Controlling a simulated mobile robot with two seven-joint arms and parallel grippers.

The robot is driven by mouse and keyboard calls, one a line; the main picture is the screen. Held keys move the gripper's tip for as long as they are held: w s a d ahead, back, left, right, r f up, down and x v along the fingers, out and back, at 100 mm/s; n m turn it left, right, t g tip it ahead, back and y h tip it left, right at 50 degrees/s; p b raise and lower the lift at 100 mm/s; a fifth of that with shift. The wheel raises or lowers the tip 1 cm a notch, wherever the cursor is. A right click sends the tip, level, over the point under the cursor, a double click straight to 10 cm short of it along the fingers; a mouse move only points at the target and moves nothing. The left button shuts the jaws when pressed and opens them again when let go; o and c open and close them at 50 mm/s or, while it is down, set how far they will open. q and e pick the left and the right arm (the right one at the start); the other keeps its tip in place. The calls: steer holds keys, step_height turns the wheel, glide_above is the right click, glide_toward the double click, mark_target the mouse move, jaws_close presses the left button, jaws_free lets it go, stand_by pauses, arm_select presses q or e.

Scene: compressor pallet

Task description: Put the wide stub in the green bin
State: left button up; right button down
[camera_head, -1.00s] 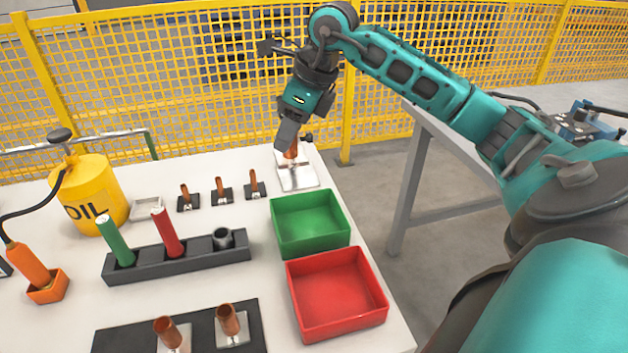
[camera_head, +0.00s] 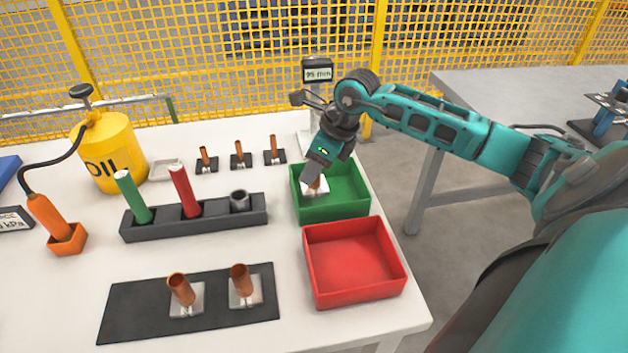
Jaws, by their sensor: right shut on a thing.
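My right gripper (camera_head: 313,177) is over the green bin (camera_head: 331,211), pointing down into it. It is shut on a copper stub on a square metal plate (camera_head: 315,189). The gripper hides most of this tube. The stub is at or inside the bin's back left part; I cannot tell whether its plate touches the floor. Two similar wide copper stubs stand on a black mat (camera_head: 140,312) at the front: the left one (camera_head: 181,290) and the right one (camera_head: 241,281). My left gripper is not in view.
A red bin (camera_head: 353,262), empty, stands in front of the green one. A dark rack (camera_head: 194,218) with green and red rods lies to the left. Several thin stubs (camera_head: 238,155) stand behind it. A gauge reading 95 mm (camera_head: 317,72) stands at the back.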

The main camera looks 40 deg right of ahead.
step_height(320, 180, down, 4)
steer(key=shift+r, duration=0.25)
steer(key=shift+f+b, duration=0.2)
steer(key=shift+b, duration=0.2)
steer(key=c, duration=0.8)
jaws_free()
steer(key=shift+o, duration=0.2)
